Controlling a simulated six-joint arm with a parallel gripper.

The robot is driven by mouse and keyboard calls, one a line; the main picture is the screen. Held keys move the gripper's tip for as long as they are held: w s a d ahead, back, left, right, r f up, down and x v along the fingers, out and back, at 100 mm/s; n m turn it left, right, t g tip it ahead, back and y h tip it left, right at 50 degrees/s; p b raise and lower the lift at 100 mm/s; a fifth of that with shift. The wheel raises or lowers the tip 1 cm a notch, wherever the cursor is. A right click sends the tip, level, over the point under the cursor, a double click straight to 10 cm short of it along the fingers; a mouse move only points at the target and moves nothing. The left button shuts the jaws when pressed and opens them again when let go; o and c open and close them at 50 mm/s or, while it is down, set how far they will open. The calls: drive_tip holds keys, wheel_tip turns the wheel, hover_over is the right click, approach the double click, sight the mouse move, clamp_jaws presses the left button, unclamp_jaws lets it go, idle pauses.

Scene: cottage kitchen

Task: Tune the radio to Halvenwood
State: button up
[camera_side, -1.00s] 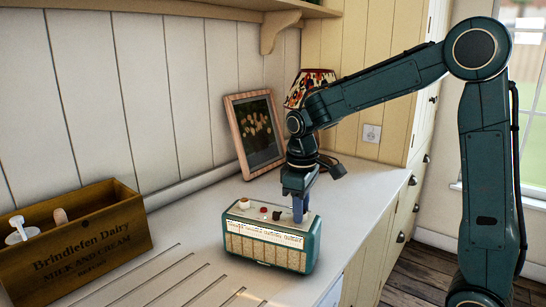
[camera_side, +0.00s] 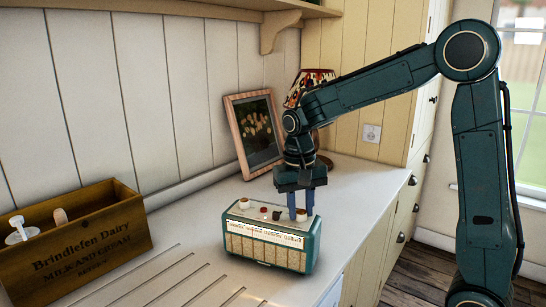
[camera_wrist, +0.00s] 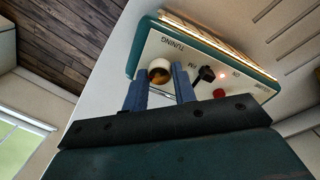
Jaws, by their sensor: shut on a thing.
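The radio (camera_side: 266,252) is a teal box with a cream front, a lit dial strip (camera_side: 264,232) and controls on its top. It stands upright on the worktop. My gripper (camera_side: 301,214) points down at the right end of its top, shut on the tuning knob. In the wrist view the round cream-and-brown tuning knob (camera_wrist: 159,71) sits between my two blue fingers, beside the word TUNING. The station names and the dial pointer are too small to read.
A cream knob (camera_side: 244,203) is at the radio's other end. A wooden dairy crate (camera_side: 80,247) stands at the left. A framed picture (camera_side: 254,133) and a lamp (camera_side: 313,84) stand behind the radio. Grooved worktop (camera_side: 175,272) left of the radio is clear.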

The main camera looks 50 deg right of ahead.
drive_tip(key=shift+m, duration=0.6)
drive_tip(key=o, duration=1)
drive_tip(key=shift+r, duration=0.1)
wheel_tip(320, 180, up, 14)
drive_tip(key=shift+w+a+f, duration=0.2)
drive_tip(key=shift+w+a, duration=0.1)
idle(0.5)
